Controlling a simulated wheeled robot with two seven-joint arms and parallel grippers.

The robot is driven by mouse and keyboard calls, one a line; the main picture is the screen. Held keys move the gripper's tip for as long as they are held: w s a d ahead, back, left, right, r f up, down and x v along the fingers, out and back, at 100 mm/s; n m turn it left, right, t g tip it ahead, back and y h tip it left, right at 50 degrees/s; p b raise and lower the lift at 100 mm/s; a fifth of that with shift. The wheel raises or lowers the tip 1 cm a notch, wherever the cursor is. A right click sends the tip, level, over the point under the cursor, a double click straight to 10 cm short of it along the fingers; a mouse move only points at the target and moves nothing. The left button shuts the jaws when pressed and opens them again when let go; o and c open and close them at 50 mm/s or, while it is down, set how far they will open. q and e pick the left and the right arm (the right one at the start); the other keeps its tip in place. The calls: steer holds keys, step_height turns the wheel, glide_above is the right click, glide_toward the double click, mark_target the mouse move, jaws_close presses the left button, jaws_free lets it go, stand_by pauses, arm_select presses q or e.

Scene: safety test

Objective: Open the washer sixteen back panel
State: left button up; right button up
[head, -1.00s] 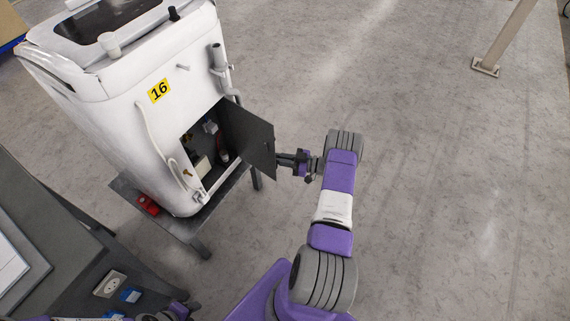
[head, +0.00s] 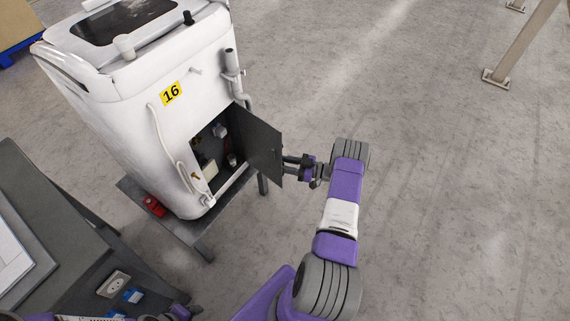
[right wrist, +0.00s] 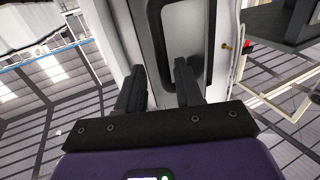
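Washer sixteen (head: 130,105) is a white machine with a yellow "16" label (head: 171,94). Its dark back panel (head: 255,145) stands swung out to the right, baring the opening (head: 207,160) with parts inside. My right gripper (head: 287,166) is at the panel's outer edge; I cannot tell if it touches. In the right wrist view its two dark fingers (right wrist: 160,88) are apart, with a pale surface beyond and nothing clearly held. Part of my left gripper (head: 180,312) shows at the bottom edge of the head view; its fingers are not clear.
The washer stands on a dark low stand (head: 188,232) with a red object (head: 154,206) on it. A dark grey bench (head: 55,215) with sockets is at the left. A white hose (head: 165,140) hangs on the washer's back.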

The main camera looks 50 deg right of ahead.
steer(key=v, duration=0.7)
steer(key=shift+s+p, duration=0.2)
steer(key=shift+p, duration=0.25)
